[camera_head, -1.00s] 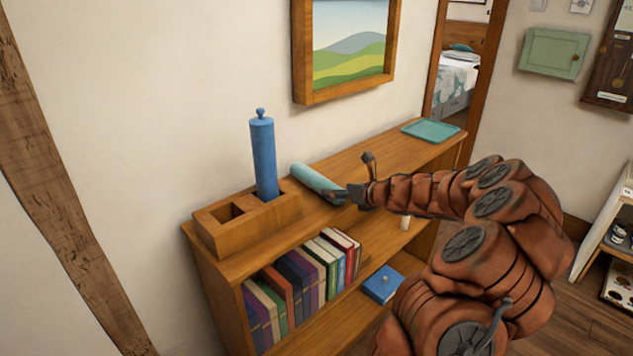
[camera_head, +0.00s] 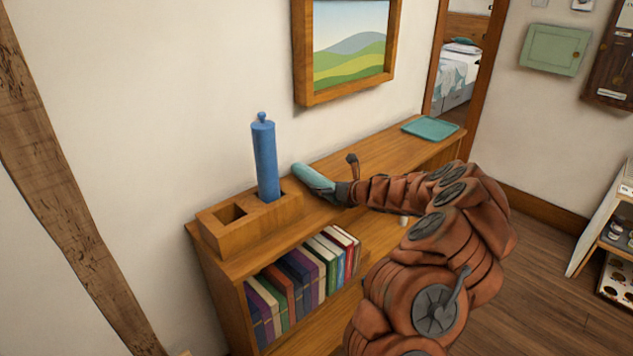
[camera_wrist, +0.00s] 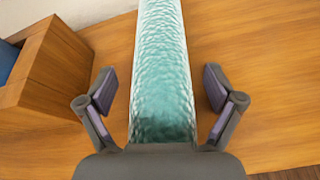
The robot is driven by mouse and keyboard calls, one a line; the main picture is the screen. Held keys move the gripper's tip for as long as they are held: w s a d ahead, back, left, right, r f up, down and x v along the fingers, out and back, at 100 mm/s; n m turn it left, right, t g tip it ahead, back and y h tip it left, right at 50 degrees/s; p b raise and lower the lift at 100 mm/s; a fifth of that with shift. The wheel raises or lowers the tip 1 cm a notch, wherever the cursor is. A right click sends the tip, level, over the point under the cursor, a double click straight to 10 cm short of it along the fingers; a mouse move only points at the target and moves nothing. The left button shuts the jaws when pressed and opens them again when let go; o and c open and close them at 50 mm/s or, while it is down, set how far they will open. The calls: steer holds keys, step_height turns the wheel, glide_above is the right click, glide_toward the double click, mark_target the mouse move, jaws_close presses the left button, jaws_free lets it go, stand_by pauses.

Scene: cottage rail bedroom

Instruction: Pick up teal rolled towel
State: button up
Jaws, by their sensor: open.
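The teal rolled towel (camera_head: 313,178) lies on top of the wooden bookcase, just right of the wooden holder. In the wrist view the towel (camera_wrist: 162,75) runs up the picture between my two fingers, with its near end close to the palm. My gripper (camera_wrist: 159,90) is open, with one finger on each side of the towel and a visible gap on both sides. In the head view my gripper (camera_head: 335,192) is at the towel's near right end, and part of the towel is hidden behind it.
A wooden two-slot holder (camera_head: 222,236) with a blue cylinder (camera_head: 264,158) upright in one slot stands left of the towel. It also shows in the wrist view (camera_wrist: 57,65). A teal tray (camera_head: 430,129) lies at the far right of the top. Books (camera_head: 297,277) fill the shelf below.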

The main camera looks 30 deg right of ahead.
steer(key=c, duration=1.2)
steer(key=shift+r, duration=0.1)
steer(key=shift+c, duration=0.3)
